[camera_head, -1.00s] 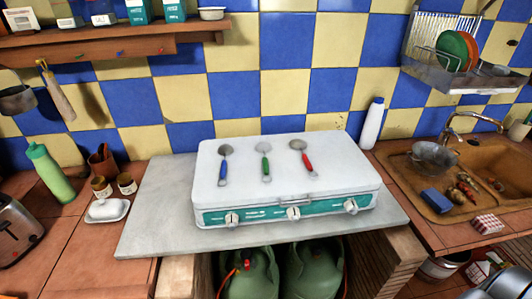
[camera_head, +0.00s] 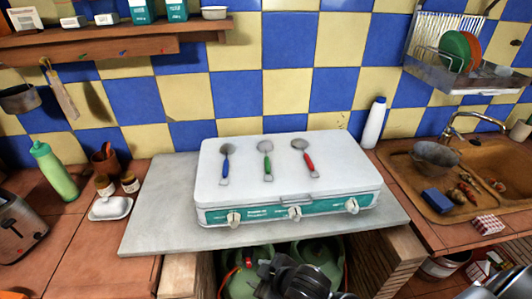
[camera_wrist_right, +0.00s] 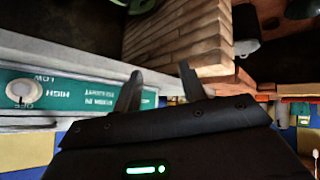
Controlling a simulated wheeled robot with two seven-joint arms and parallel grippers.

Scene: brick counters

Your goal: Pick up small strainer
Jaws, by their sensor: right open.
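Three small utensils with round grey heads lie in a row on the white lid of the camp stove (camera_head: 340,180). One has a blue handle (camera_head: 225,165), one a green handle (camera_head: 267,163) and one a red handle (camera_head: 308,161). The heads look alike, and I cannot tell which is the small strainer. My right gripper (camera_head: 268,268) is at the bottom of the head view, low in front of the stove and below the utensils. In the right wrist view its two fingers (camera_wrist_right: 158,82) are apart with nothing between them. My left gripper is out of view.
Green gas cylinders (camera_head: 240,285) stand under the grey counter slab (camera_head: 160,225). A white bottle (camera_head: 374,122) stands behind the stove. A soap dish (camera_head: 110,208) and a green bottle (camera_head: 53,172) are at left.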

